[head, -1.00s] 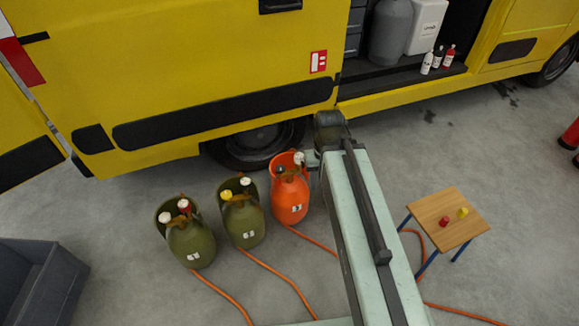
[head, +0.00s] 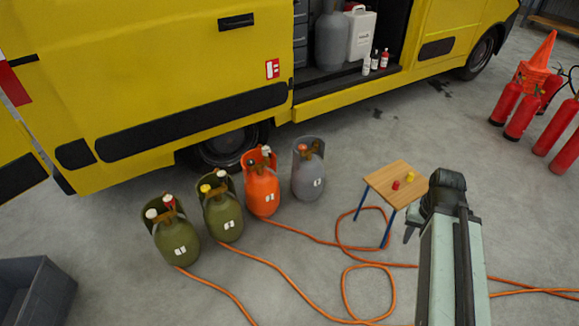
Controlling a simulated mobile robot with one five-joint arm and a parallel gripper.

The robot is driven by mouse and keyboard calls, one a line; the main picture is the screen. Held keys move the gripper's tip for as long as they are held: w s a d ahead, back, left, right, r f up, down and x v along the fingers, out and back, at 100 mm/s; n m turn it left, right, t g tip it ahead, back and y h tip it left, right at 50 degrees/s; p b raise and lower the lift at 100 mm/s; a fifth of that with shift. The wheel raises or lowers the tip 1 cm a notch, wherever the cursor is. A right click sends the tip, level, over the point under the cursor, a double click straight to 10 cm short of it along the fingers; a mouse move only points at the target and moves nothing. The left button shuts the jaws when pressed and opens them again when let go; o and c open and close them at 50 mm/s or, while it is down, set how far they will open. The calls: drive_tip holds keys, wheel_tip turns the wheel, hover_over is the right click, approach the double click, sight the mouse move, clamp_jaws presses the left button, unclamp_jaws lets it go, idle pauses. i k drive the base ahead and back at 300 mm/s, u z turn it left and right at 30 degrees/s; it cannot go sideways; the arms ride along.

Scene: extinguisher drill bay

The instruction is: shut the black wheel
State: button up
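A small dark wheel (head: 251,162) sits on top of the orange cylinder (head: 262,190), third from the left in the row; it looks black. A white wheel (head: 266,150) is beside it on the same cylinder. Whether the dark wheel is open or shut cannot be seen.
Two green cylinders (head: 222,213) stand left of the orange one, a grey cylinder (head: 308,170) right of it. Orange hoses (head: 300,238) run across the floor. A yellow van (head: 150,60) stands behind.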

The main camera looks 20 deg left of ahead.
sight(251, 162)
drive_tip(key=u, duration=0.6)
drive_tip(key=i, duration=0.8)
drive_tip(key=u, duration=1.2)
drive_tip(key=i, duration=1.1)
drive_tip(key=u, duration=0.55)
drive_tip(key=k, duration=0.75)
drive_tip(key=u, duration=0.15)
drive_tip(key=i, duration=0.75)
drive_tip(key=z, duration=0.05)
